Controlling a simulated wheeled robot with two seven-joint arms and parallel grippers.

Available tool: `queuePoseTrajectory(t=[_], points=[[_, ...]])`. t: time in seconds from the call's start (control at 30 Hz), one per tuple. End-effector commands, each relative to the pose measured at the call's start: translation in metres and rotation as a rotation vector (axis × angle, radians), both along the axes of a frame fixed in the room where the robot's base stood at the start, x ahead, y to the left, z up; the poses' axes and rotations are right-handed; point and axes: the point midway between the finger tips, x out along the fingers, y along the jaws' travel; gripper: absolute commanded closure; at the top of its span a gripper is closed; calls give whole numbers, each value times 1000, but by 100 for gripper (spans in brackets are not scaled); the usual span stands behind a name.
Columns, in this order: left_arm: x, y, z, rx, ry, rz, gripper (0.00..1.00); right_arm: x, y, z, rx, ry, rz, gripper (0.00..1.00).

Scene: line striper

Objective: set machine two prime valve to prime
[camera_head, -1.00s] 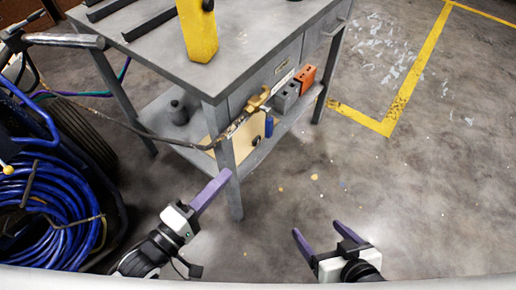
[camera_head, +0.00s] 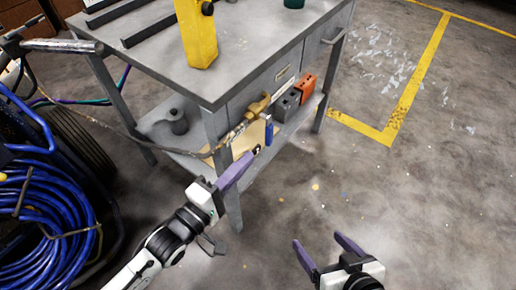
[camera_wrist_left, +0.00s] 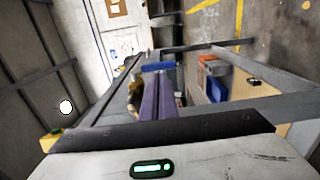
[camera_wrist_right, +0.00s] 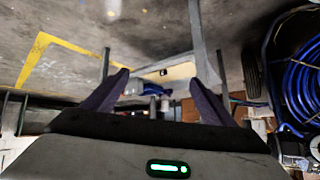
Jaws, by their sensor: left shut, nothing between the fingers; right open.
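A brass valve fitting (camera_head: 257,108) with a blue lever (camera_head: 269,131) hanging down sits at the side of the grey workbench, at the end of a brown hose. Which machine it belongs to, I cannot tell. My left gripper (camera_head: 254,156) is shut and empty, its purple fingers pointing up just below and left of the lever. In the left wrist view a blue piece (camera_wrist_left: 158,66), likely the lever, lies just beyond the fingertips (camera_wrist_left: 158,82); contact is unclear. My right gripper (camera_head: 318,241) is open and empty, low and apart from the bench.
The bench (camera_head: 170,70) carries a yellow post (camera_head: 197,35). Grey (camera_head: 286,104) and orange (camera_head: 306,87) blocks are beside the valve. A bench leg (camera_head: 231,195) stands close to my left gripper. Coiled blue hose (camera_head: 50,240) is at left. Floor at right is clear.

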Motion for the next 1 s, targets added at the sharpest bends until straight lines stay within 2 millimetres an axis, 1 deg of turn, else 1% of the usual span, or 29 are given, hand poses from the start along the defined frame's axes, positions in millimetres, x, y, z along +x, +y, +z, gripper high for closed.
queuePoseTrajectory(t=[0.03, 0.1, 0.2, 0.33, 0.5, 0.77, 0.87, 1.0], points=[[10, -7, -1, -2, -2, 0, 100, 2, 0, -1, 5, -7, -2, 21], [21, -15, -1, -2, -2, 0, 100, 3, 1, 0, 9, -12, -4, 21], [33, -24, -1, 0, -2, 0, 100, 2, 1, -3, 12, -11, -6, 21], [43, -31, -1, 1, -1, 0, 100, 0, 2, -5, 17, -9, -8, 21], [48, -35, -1, 1, 1, 0, 100, 1, 3, -2, 23, -15, -11, 21], [47, -35, 0, 1, 1, 0, 100, 1, 3, 0, 25, -16, -13, 21], [48, -34, -1, -1, -2, 2, 100, 1, 3, -2, 24, -15, -13, 21], [49, -30, -5, -15, -20, 12, 100, 1, 3, -11, 28, -13, -15, 21]])
